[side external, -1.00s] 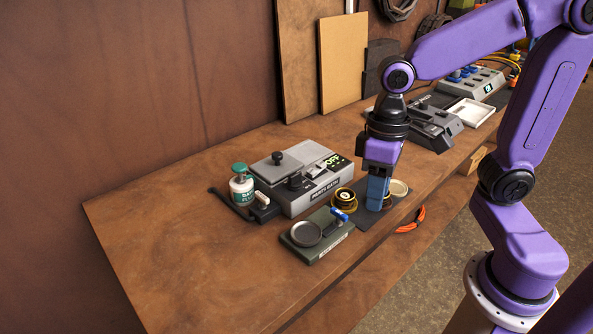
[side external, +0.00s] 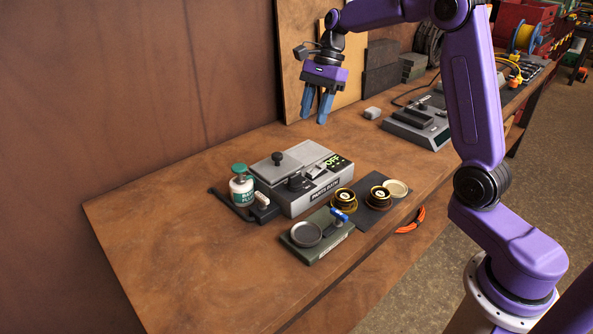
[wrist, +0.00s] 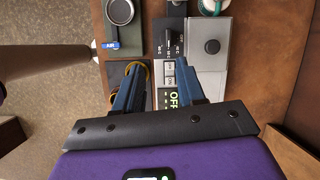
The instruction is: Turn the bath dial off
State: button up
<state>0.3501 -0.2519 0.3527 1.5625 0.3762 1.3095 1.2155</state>
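The grey parts bath (side external: 318,196) stands on the bench, with its lid (side external: 283,172) and black lid knob on top. Its black dial (side external: 298,183) is on the front panel and also shows in the wrist view (wrist: 171,40); its exact setting is too small to read. The green display (side external: 335,162) reads OFF, and shows partly between my fingers in the wrist view (wrist: 173,99). My gripper (side external: 315,117) is open and empty, raised above and behind the bath near the wall. In the wrist view its fingers (wrist: 158,68) are apart.
Two brass jars (side external: 343,199) (side external: 378,197) stand right of the bath, the second on a dark mat (side external: 373,217) beside a pale round dish (side external: 397,188). A green-white bottle (side external: 241,186) is left. A green stand (side external: 322,250) sits in front. The bench's left is clear.

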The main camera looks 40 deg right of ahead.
aim_at(296, 173)
jog(key=shift+m, duration=0.8)
jog(key=x, duration=0.5)
jog(key=w+d+x, duration=0.1)
jog(key=x, duration=1)
jog(key=shift+w+f, duration=0.3)
jog(key=shift+f, duration=0.25)
grip_shut()
